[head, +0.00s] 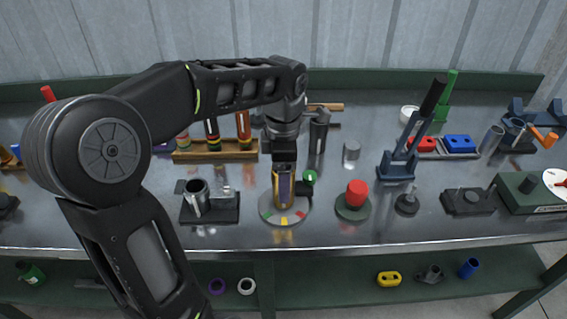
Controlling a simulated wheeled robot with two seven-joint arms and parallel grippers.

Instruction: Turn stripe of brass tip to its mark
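The brass tip (276,190) stands upright on a round grey base plate (266,212) near the front middle of the bench. A purple stripe runs down the side of the tip facing me. The plate carries a red, a yellow and a green mark along its front rim. My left gripper (285,158) points straight down at the top of the tip, in line with it. Its fingers are dark and small here, so I cannot tell whether they close on the tip. My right gripper is not in view.
A metal cup on a dark block (222,210) stands left of the plate. A red knob (357,193) on a round base stands to the right. A wooden rack (214,153) and a toggle clamp (398,160) are farther back. Bare bench shows along the front edge.

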